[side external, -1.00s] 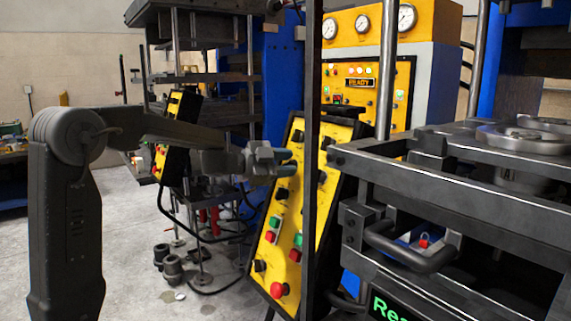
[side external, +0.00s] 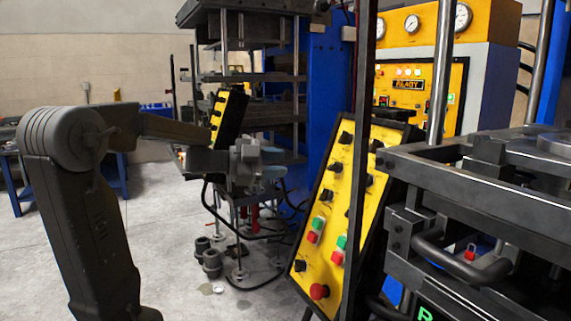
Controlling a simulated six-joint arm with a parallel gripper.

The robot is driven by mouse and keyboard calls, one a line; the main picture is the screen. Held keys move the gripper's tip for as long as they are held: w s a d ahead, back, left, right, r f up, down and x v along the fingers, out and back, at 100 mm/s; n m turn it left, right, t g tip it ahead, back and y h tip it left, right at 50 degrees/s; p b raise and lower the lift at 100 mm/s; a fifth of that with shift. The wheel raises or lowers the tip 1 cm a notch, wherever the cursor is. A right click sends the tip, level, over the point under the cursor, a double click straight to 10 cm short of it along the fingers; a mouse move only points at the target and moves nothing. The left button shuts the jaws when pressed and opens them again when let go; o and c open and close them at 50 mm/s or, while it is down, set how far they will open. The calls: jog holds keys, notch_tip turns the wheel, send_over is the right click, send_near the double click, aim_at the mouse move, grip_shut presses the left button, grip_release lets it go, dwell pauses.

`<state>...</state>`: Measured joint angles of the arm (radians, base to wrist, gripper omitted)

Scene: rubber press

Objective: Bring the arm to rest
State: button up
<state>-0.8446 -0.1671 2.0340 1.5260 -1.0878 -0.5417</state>
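My arm stands at the left of the side view, and its forearm reaches right to my gripper (side external: 268,174). The gripper is in free air, left of the tilted yellow control panel (side external: 342,210) and apart from it. In the picture it overlaps the posts of a press stand behind it. The fingers are small and partly seen end-on, so I cannot tell whether they are open or shut. No object shows in them.
A dark metal press frame with a curved handle (side external: 465,265) fills the right. A thin dark upright post (side external: 358,150) crosses in front of the panel. A yellow gauge cabinet (side external: 440,40) stands behind. Dark cylindrical parts (side external: 210,260) lie on the floor, which is open around my arm.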

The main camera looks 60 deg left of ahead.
dwell(0.4)
jog(key=d+r+n+y, duration=0.1)
jog(key=d+n+y, duration=0.4)
jog(key=n+y, duration=0.4)
jog(key=s+d+f+n+g+h, duration=0.2)
jog(key=s+d+f+g+h, duration=0.3)
jog(key=s+d+f+g, duration=0.5)
jog(key=s+d+f, duration=0.3)
jog(key=s+d, duration=0.1)
jog(key=d, duration=0.2)
jog(key=shift+s+g, duration=0.35)
jog(key=shift+g, duration=0.05)
